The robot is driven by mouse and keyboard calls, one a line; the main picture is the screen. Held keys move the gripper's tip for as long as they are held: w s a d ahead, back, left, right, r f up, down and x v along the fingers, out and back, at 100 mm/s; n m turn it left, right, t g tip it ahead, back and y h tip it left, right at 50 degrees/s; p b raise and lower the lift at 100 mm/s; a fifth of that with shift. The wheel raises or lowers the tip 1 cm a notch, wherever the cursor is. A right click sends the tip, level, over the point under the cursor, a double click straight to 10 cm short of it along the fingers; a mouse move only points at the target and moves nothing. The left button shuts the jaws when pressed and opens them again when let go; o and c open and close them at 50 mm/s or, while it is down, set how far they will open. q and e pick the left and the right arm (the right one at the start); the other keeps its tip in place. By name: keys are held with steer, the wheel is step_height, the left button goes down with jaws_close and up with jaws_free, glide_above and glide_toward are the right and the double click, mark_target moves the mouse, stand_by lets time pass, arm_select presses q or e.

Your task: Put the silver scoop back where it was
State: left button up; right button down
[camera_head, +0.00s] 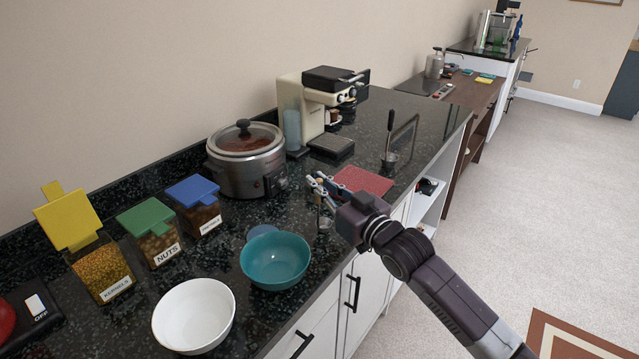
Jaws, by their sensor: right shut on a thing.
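My right gripper (318,183) reaches in from the lower right over the black counter (345,240), with its fingers pointing left. It is shut on the silver scoop (323,223), which hangs below the fingers near the counter's front edge, right of the teal bowl (275,262). The fingers cover part of the scoop's handle. I cannot tell whether the scoop's bottom touches the counter. My left gripper is not in view.
Lidded bins of kernels (100,268), nuts (160,246) and another ingredient (200,218) stand left. A white bowl (194,316) sits in front. A slow cooker (246,160), espresso machine (322,105), red mat (361,181) and black-handled tool (390,122) are farther back.

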steer(key=shift+f, duration=0.2)
steer(key=c, duration=2.4)
jaws_free()
steer(key=shift+f, duration=0.1)
steer(key=o, duration=0.4)
